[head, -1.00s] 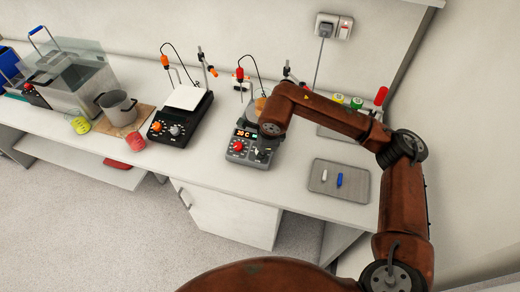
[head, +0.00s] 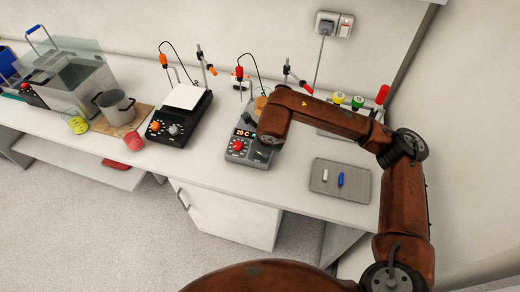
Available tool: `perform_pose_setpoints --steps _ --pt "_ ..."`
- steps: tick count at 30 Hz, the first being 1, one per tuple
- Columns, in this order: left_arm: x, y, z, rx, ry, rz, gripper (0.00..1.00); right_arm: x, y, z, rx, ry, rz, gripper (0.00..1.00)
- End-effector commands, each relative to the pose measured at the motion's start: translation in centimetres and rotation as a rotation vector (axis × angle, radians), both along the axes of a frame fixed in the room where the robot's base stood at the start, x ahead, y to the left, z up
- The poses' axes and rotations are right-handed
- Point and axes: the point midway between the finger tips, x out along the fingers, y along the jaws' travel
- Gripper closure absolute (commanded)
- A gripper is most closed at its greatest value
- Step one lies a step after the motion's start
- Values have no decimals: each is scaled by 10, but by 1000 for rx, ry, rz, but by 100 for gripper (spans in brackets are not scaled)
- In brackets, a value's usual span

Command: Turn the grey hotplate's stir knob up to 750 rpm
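The grey hotplate (head: 236,154) stands on the bench at the centre, with a red knob (head: 238,146) at its front left and a small lit display (head: 243,133) above that seems to read 20 C. My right arm reaches in from the right, and its wrist covers the right part of the hotplate. My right gripper (head: 262,151) is low over the front right of the hotplate, mostly hidden under the wrist. Its fingers, and the stir knob there, are too small and covered to make out. My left gripper is not in view.
A black hotplate (head: 170,138) with a white top stands to the left. Further left are a metal pot (head: 115,107) and a glass tank (head: 75,85). A grey tray (head: 340,190) with a white and a blue bar lies to the right. The bench front between is clear.

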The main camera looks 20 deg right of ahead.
Motion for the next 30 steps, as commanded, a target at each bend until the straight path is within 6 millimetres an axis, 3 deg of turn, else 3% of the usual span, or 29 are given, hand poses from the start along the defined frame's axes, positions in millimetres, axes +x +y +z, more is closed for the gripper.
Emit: perform_pose_setpoints --steps 8,9,16,25,30 --pt "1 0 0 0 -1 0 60 1 0 3 2 -6 0 100" --pt "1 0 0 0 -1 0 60 1 0 3 2 -6 0 74" --pt "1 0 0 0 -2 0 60 1 0 1 0 -3 0 58" --pt "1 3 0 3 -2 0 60 0 0 2 1 -2 0 58" --pt "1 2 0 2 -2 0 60 -7 0 19 0 -3 1 58"
